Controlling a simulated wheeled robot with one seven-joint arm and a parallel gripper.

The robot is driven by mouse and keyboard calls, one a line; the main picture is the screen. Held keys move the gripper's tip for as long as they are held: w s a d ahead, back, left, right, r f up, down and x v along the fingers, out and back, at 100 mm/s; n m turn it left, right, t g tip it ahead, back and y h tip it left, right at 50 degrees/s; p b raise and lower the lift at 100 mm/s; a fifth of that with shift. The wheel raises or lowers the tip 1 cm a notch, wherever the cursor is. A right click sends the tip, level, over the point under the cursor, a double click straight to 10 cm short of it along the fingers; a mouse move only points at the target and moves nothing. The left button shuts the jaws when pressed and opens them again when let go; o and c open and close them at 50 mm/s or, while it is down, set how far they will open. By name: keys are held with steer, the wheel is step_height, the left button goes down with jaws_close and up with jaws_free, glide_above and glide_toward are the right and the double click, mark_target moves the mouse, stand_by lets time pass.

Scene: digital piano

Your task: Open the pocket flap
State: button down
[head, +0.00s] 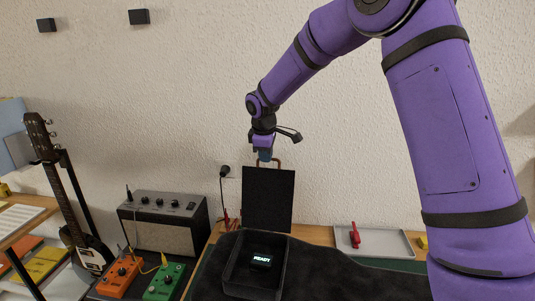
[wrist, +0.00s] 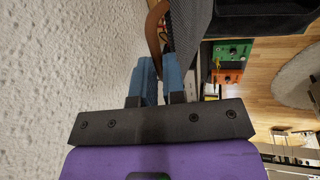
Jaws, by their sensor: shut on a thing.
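The pocket flap (head: 268,202) is a dark panel standing upright at the back of the open black pocket (head: 232,273). A tan pull loop (head: 280,163) sits on the flap's top edge. My gripper (head: 265,155) is at this loop with its blue fingers shut on it. In the wrist view the brown loop (wrist: 155,35) runs between the blue fingertips of my gripper (wrist: 160,66), beside the dark textured flap (wrist: 190,22). Inside the pocket lies a small black device (head: 261,261) with a lit display reading "READY".
A grey amplifier (head: 165,222), an orange pedal (head: 120,277) and a green pedal (head: 164,282) stand to the left. A guitar (head: 70,205) leans farther left. A grey tray (head: 390,243) with a red object (head: 354,236) lies right. The textured wall is close behind the flap.

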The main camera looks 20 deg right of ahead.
steer(key=c, duration=1.2)
jaws_free()
steer(key=shift+f, duration=0.1)
steer(key=v, duration=1)
steer(key=shift+r, duration=0.4)
steer(key=shift+s, duration=0.1)
